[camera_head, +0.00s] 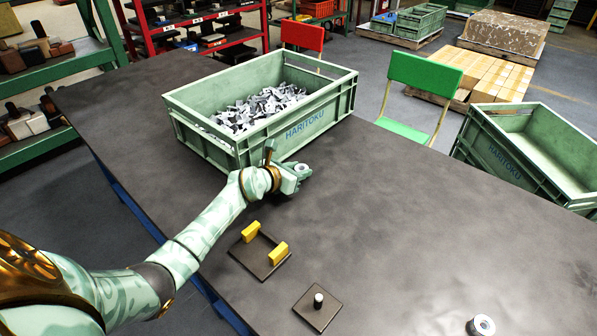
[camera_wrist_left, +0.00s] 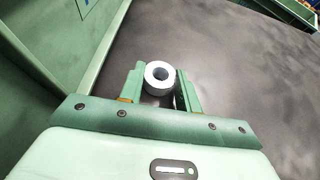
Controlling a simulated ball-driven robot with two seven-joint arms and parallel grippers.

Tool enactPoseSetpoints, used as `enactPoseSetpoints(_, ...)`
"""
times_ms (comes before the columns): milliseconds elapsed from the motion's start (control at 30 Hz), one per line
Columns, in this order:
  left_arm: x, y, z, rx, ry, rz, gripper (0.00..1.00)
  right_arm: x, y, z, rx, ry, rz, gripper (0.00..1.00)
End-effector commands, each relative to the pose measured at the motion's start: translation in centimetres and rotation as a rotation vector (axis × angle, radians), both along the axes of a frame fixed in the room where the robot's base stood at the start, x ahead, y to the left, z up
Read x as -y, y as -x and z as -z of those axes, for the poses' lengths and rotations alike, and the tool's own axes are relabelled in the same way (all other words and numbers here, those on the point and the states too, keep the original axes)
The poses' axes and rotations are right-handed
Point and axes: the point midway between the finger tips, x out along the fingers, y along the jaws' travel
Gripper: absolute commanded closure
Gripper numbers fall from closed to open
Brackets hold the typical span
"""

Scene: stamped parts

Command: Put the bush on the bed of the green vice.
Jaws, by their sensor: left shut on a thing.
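The bush is a short pale metal ring with a dark hole. It sits between the fingertips of my left gripper (camera_head: 298,172), which is shut on it, in front of the large crate. The bush (camera_wrist_left: 160,77) and gripper (camera_wrist_left: 160,88) also show in the left wrist view, with the ring's open end facing the camera. A vice (camera_head: 258,262), a dark plate with two yellow jaws and a bare bed between them, lies on the table below and left of the gripper. I see no green vice. My right gripper is not in view.
A green crate (camera_head: 232,148) full of grey metal parts stands behind the gripper. A dark plate with an upright peg (camera_head: 318,301) lies right of the vice. Another metal ring (camera_head: 482,325) sits near the bottom right. The table's (camera_head: 430,220) right half is mostly clear.

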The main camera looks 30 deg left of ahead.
Motion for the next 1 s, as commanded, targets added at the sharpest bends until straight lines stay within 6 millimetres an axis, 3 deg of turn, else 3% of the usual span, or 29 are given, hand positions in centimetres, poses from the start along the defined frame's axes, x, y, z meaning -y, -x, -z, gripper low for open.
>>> enactPoseSetpoints(133,0.0,0.0,0.4,0.0,0.0,0.0,0.93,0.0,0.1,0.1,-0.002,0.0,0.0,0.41)
enactPoseSetpoints(167,0.0,0.0,0.4,-0.001,0.001,0.001,0.61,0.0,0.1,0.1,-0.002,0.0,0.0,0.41)
enactPoseSetpoints(200,0.0,0.0,0.3,-0.001,0.001,0.001,0.5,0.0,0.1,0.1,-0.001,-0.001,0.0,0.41)
enactPoseSetpoints(233,0.0,0.0,0.3,-0.001,0.0,0.001,0.45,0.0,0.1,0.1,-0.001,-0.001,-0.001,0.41)
enactPoseSetpoints(567,0.0,0.0,-0.2,0.002,0.0,0.0,0.45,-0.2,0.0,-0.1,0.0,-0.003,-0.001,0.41)
enactPoseSetpoints(667,-0.2,1.2,-0.9,0.001,-0.001,-0.001,0.45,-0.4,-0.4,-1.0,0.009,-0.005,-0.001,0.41)
enactPoseSetpoints(1000,-1.1,8.3,-4.1,0.002,-0.002,0.001,0.45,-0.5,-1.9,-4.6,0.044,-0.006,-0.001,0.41)
